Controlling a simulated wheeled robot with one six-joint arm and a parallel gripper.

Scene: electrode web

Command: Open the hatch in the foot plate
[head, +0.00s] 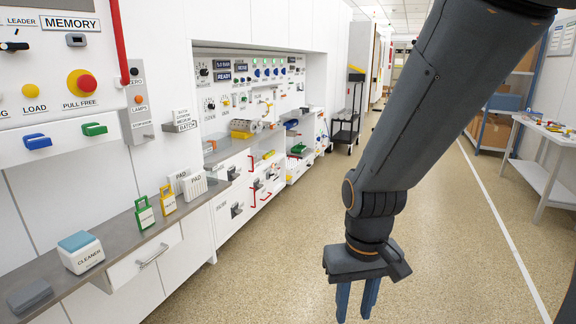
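My gripper (356,312) hangs at the end of my arm, pointing down in front of the speckled floor. Its two blue fingers are apart with a narrow gap, and nothing shows between them. I cannot make out a foot plate or a hatch in this view. The lower white panels (240,215) of the machine run along the left, and my gripper is to the right of them.
A grey ledge (118,232) at the left carries a cleaner block (81,252), green and yellow tags and pads. A drawer (145,258) with a handle is below it. A dark cart (346,128) stands farther back, a white table (545,165) at right. The middle floor is clear.

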